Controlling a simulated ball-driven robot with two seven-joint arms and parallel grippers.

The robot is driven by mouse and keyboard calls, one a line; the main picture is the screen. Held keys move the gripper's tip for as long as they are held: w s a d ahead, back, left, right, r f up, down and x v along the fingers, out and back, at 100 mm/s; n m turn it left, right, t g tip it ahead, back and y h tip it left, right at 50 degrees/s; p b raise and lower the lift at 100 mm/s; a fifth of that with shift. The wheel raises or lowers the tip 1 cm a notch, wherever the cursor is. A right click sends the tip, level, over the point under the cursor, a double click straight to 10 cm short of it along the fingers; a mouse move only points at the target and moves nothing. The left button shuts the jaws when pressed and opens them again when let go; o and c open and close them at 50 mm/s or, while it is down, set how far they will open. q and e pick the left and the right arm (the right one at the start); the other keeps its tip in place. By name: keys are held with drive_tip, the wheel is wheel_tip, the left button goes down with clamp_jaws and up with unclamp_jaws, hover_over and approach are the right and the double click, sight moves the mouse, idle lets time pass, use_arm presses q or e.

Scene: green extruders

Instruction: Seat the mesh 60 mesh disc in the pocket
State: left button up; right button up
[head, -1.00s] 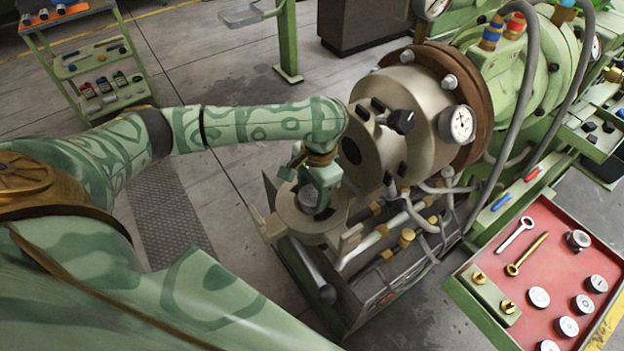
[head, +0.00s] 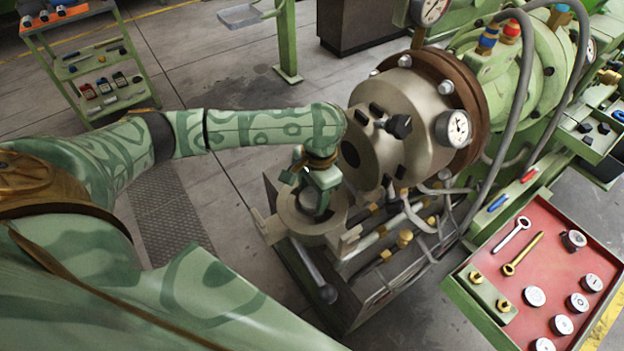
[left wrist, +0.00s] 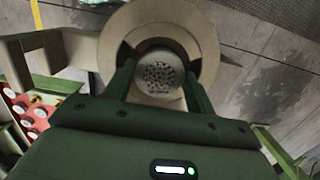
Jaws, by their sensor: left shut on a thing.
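My left gripper (head: 318,203) points down over the round pocket ring (head: 291,213) on the extruder's swung-out holder. In the left wrist view its two fingers reach into the opening of the ring (left wrist: 205,42). They are shut on a round grey disc, the mesh disc (left wrist: 160,75), whose middle looks dotted with holes. The disc lies at or inside the ring's opening; I cannot tell whether it rests on the pocket floor. In the head view the fingers mostly hide it. My right gripper is not in view.
A red-lined tray (head: 520,285) at right holds tools and several round labelled pieces. Open floor lies left.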

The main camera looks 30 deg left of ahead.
use_arm(q)
drive_tip(key=shift+f, duration=0.1)
idle(0.4)
drive_tip(key=shift+f+p, duration=0.4)
drive_tip(key=shift+f, duration=0.1)
idle(0.3)
drive_tip(key=shift+f+p, duration=0.35)
drive_tip(key=shift+p, duration=0.1)
idle(0.3)
drive_tip(key=shift+p, duration=0.75)
drive_tip(key=o, duration=1.2)
drive_tip(key=shift+c, duration=0.2)
